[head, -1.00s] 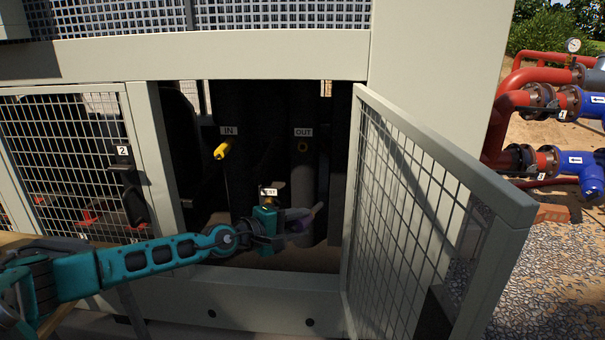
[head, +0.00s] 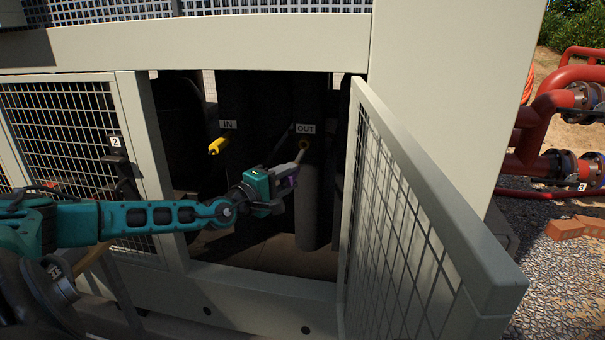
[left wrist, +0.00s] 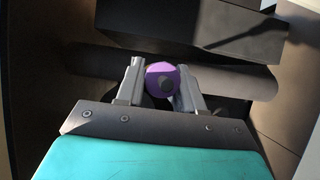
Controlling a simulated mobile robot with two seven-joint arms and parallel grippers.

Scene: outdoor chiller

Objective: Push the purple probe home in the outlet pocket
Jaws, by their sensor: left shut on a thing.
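The purple probe (head: 291,180) is in my left gripper (head: 289,176), inside the open chiller bay. In the left wrist view the round purple end of the probe (left wrist: 162,78) sits between the two grey fingers of the left gripper (left wrist: 161,86), which are shut on it. The outlet pocket (head: 304,144) is a small yellow-rimmed fitting under the OUT label (head: 305,128). The probe's pale stem (head: 300,157) points up toward it, its tip close to the pocket. I cannot tell whether the tip is at the mouth or inside. My right gripper is not in view.
A yellow fitting (head: 218,145) sticks out under the IN label (head: 228,124). The open mesh door (head: 400,200) stands to the right of the bay. The bay's bottom sill (head: 260,285) and left mesh panel (head: 60,130) frame the opening.

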